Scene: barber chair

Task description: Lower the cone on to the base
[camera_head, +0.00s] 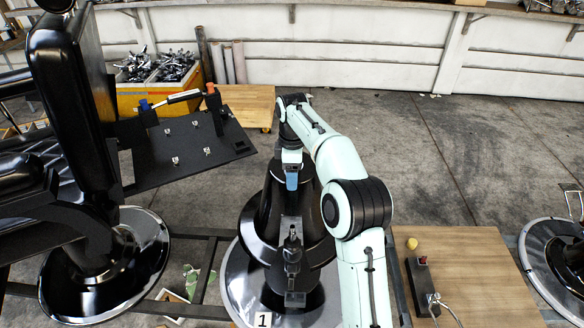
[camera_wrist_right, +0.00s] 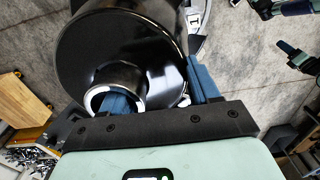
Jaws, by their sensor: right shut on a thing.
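The black glossy cone (camera_head: 315,215) is upright in the middle of the head view, over the round chrome base (camera_head: 238,290). Whether its lower edge touches the base is hidden. My right gripper (camera_head: 291,180) is shut on the wall of the cone at its top. In the right wrist view, one blue finger is inside the neck of the cone (camera_wrist_right: 75,50) and the other is outside it. My left gripper does not show in the head view.
A barber chair (camera_head: 75,110) with a black tray (camera_head: 185,155) stands at the left. A wooden board (camera_head: 470,270) with a small control box (camera_head: 421,285) is at the right. Another chrome disc (camera_head: 560,265) is at the right edge.

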